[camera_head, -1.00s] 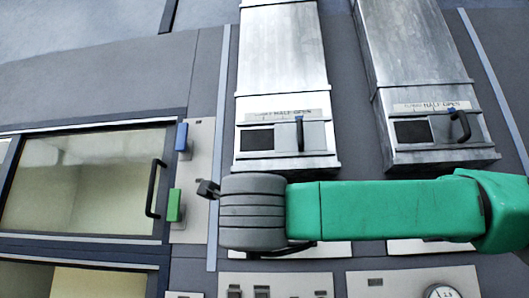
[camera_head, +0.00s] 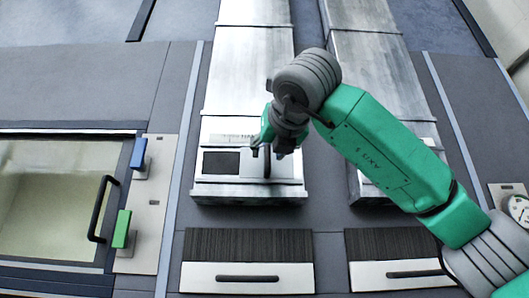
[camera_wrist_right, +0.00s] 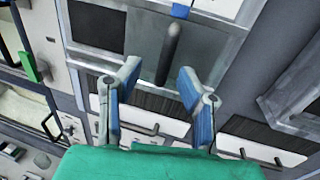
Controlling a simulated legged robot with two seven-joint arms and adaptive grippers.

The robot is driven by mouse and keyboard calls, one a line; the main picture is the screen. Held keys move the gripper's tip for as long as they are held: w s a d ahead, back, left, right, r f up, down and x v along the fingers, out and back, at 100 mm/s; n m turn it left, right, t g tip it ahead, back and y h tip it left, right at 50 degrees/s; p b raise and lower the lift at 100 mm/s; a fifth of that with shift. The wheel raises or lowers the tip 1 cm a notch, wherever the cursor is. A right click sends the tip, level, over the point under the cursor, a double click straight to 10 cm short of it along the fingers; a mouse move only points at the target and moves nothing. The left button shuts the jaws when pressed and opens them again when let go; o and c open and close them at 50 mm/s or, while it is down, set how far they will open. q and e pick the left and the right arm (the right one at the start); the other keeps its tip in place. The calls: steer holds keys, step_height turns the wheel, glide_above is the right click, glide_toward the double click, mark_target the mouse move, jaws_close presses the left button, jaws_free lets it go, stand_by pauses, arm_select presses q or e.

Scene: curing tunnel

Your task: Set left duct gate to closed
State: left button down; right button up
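The left duct gate is a grey sliding plate (camera_head: 287,166) with an upright black handle (camera_head: 267,161) on the front of the left metal duct. A dark opening (camera_head: 221,163) shows left of the plate, so the gate is not fully across it. My right gripper (camera_head: 268,150) is in front of the gate at the handle and partly covers the scale label above. In the right wrist view the gripper (camera_wrist_right: 160,72) is open, with its blue-padded fingers on either side of the handle (camera_wrist_right: 169,50). I see no contact with the handle. My left gripper is not in view.
The right duct (camera_head: 370,90) stands beside it, its gate mostly hidden behind my right arm. Below are louvred panels with handles (camera_head: 248,278). At left is a windowed door with a black handle (camera_head: 102,209), and blue (camera_head: 139,153) and green (camera_head: 122,229) levers.

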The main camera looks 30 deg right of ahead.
mark_target(267, 156)
steer(key=p+x, duration=0.1)
steer(key=x, duration=0.2)
steer(key=shift+w+d, duration=0.4)
steer(key=shift+d, duration=0.15)
steer(key=shift+d+f, duration=0.1)
steer(key=shift+d, duration=0.1)
steer(key=shift+a, duration=0.15)
jaws_close()
steer(key=shift+a, duration=0.2)
